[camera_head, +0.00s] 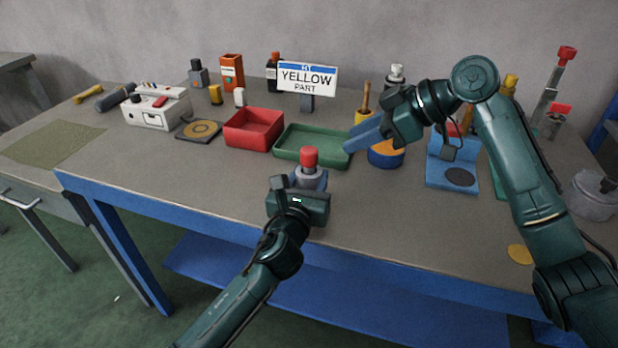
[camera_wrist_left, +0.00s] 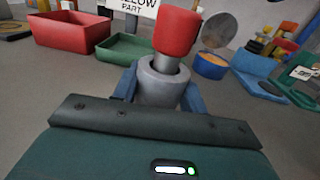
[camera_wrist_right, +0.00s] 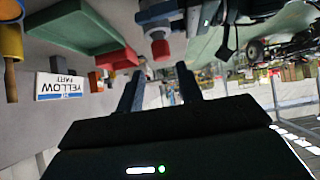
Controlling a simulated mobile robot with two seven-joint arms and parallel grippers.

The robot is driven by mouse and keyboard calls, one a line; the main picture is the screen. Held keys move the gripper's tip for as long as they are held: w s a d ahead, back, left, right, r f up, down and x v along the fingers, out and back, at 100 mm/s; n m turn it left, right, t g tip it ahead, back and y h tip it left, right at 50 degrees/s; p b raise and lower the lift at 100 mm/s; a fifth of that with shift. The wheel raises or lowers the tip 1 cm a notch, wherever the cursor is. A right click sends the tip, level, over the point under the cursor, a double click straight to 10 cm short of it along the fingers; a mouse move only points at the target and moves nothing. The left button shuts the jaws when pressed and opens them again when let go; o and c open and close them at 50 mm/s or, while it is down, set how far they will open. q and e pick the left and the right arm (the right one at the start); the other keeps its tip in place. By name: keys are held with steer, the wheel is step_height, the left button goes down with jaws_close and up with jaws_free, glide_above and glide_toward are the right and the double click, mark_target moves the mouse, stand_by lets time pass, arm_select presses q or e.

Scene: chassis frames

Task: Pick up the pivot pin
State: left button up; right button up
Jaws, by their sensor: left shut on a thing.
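A grey cylindrical piece with a red top (camera_head: 309,160), which may be the pivot pin, stands upright near the table's front edge. My left gripper (camera_head: 308,182) is shut on its grey body; in the left wrist view the blue fingers flank the grey body (camera_wrist_left: 160,88), with the red top (camera_wrist_left: 177,31) above them. I cannot tell whether its base touches the table. My right gripper (camera_head: 364,138) is open and empty, above the table beside the green tray. The red top also shows in the right wrist view (camera_wrist_right: 160,49), beyond the right fingers.
A green tray (camera_head: 285,158) and a red bin (camera_head: 241,142) lie behind the left gripper. A sign reading "YELLOW PART" (camera_head: 307,77) stands at the back. A blue round container (camera_head: 386,160) and blue stand (camera_head: 440,178) are to the right.

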mark_target(305, 152)
stand_by(0.5)
steer(key=o, duration=0.3)
steer(key=shift+w+f+n, duration=0.1)
steer(key=shift+f+n, duration=0.15)
steer(key=shift+n, duration=0.05)
steer(key=shift+o, duration=0.7)
steer(key=f+n+t+h, duration=0.1)
steer(key=n, duration=0.1)
steer(key=w+f+n+t+h, duration=0.1)
steer(key=n, duration=0.2)
steer(key=w+a+f+n+t+h, duration=0.1)
steer(key=n+t, duration=0.1)
steer(key=n, duration=0.1)
steer(key=shift+f+h, duration=0.1)
steer(key=shift+h, duration=0.2)
steer(key=s+a+n+t, duration=0.1)
steer(key=a+n+t, duration=0.1)
steer(key=n, duration=0.4)
steer(key=s+a+n+t, duration=0.1)
steer(key=a+n+t, duration=0.1)
steer(key=n, duration=0.4)
steer(key=s+a+n+t, duration=0.1)
steer(key=s+n, duration=0.1)
steer(key=n, duration=0.4)
steer(key=shift+a+f+t, duration=0.25)
steer(key=shift+a+t, duration=0.15)
steer(key=shift+w+a+f, duration=0.15)
steer(key=shift+w+a, duration=0.05)
steer(key=shift+w, duration=0.05)
steer(key=shift+x, duration=3.3)
